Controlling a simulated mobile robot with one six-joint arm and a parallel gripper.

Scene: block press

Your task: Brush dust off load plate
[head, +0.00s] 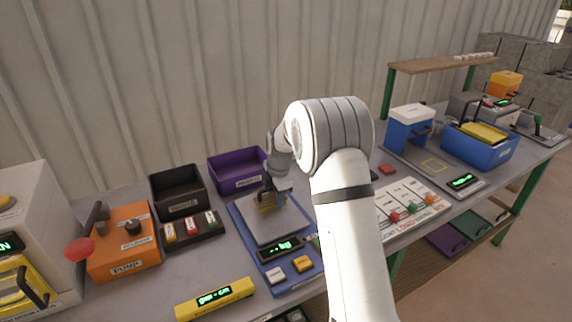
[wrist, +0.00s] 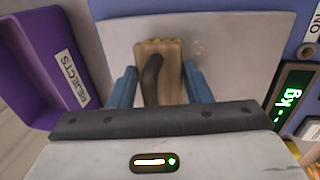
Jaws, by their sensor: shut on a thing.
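The load plate (head: 284,226) is a flat grey plate on a blue scale whose display (head: 281,248) shows green "kg" text. In the wrist view the load plate (wrist: 245,52) has a few faint brownish specks (wrist: 202,49) right of the brush. The brush (head: 266,201) has a tan block with a dark curved handle, and it also shows in the wrist view (wrist: 172,60). My gripper (head: 272,192) is over the plate, its blue fingers (wrist: 160,88) on either side of the brush and shut on it. Whether the bristles touch the plate is hidden.
A purple rejects bin (head: 238,170) stands close behind the scale, and a black bin (head: 178,192) is farther left. An orange pump box (head: 124,242) and a yellow gauge (head: 215,298) lie left. A white panel with coloured knobs (head: 410,208) lies right.

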